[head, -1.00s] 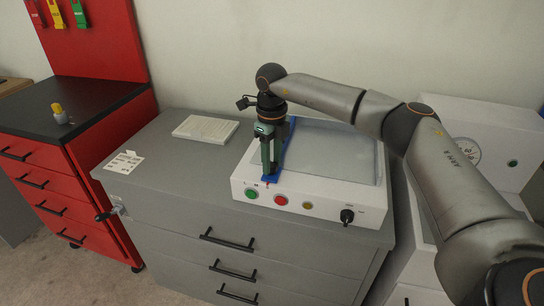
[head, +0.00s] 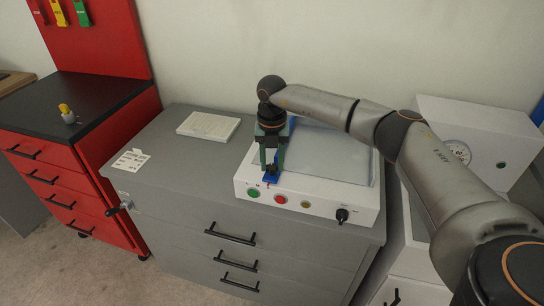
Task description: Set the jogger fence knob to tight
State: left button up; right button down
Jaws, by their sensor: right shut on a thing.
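The jogger is a white box (head: 318,201) with a pale, flat top tray (head: 335,158), standing on the grey cabinet. Its blue fence (head: 269,181) lies along the left side of the tray. My right gripper (head: 272,171) points straight down over the front end of the fence, its two greenish fingers shut on the small fence knob there. The fingers hide the knob, so its setting cannot be read. My left gripper is out of view.
The jogger's front has a green button (head: 254,192), a red button (head: 280,199), a yellow button (head: 305,204) and a black dial (head: 342,214). A white pad (head: 208,126) and a label card (head: 131,160) lie on the cabinet top, otherwise clear at left.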

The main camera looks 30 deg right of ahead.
aim_at(272, 166)
jog(key=m+p, duration=0.2)
jog(key=m, duration=0.2)
jog(key=shift+d+r, duration=0.1)
jog(key=shift+r, duration=0.05)
jog(key=shift+m+p, duration=0.45)
jog(key=shift+m, duration=0.25)
jog(key=shift+w, duration=0.1)
jog(key=c, duration=0.7)
grip_release()
jog(key=shift+c, duration=0.2)
notch_tip(272, 166, up, 12)
jog(key=b, duration=0.1)
jog(key=shift+r, duration=0.15)
